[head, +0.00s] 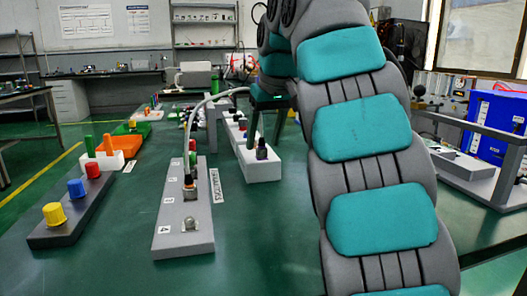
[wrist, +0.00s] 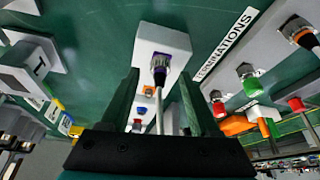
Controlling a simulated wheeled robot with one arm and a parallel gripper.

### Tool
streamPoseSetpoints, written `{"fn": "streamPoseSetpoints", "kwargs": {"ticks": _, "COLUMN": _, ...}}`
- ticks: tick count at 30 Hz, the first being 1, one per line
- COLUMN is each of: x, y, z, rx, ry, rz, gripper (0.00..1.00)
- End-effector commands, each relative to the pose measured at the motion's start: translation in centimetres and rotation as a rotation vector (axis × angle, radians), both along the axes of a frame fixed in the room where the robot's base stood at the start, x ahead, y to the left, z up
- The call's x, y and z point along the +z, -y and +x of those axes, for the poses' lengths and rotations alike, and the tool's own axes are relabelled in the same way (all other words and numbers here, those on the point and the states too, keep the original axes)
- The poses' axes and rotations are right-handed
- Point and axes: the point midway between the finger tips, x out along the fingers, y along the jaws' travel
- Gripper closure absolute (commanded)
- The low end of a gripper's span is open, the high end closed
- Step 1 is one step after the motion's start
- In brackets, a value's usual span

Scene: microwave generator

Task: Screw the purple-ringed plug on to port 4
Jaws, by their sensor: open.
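The purple-ringed plug (wrist: 160,67) stands in a white block (wrist: 161,39), its cable running back between my fingers in the wrist view. In the head view the plug (head: 262,150) is a small dark piece on the white block (head: 262,169). My gripper (head: 266,144) is open just above it, fingers pointing down; in the wrist view the fingers (wrist: 160,88) lie either side of the cable, apart from the plug. Port 4 (head: 190,224) is a bare metal connector at the near end of the grey panel (head: 177,245), beside the label 4.
Another connector (head: 190,187) with a cable arching upward occupies the panel position behind port 4. A dark rack with yellow (head: 54,214), blue and red caps stands left. A blue instrument (head: 495,125) is at right. Green table surface is clear in front of the panel.

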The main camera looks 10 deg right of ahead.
Motion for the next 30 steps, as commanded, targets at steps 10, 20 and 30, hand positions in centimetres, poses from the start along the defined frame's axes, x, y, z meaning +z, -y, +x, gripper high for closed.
{"fn": "streamPoseSetpoints", "kwargs": {"ticks": 10, "x": -0.64, "y": -0.08, "z": 0.3, "rx": 0.0, "ry": 0.0, "rz": 0.0, "gripper": 0.38}}
{"fn": "streamPoseSetpoints", "kwargs": {"ticks": 20, "x": -0.65, "y": -0.08, "z": 0.28, "rx": 0.0, "ry": 0.0, "rz": 0.0, "gripper": 0.75}}
{"fn": "streamPoseSetpoints", "kwargs": {"ticks": 30, "x": -0.66, "y": -0.07, "z": 0.28, "rx": 0.0, "ry": -0.001, "rz": 0.0, "gripper": 1.0}}
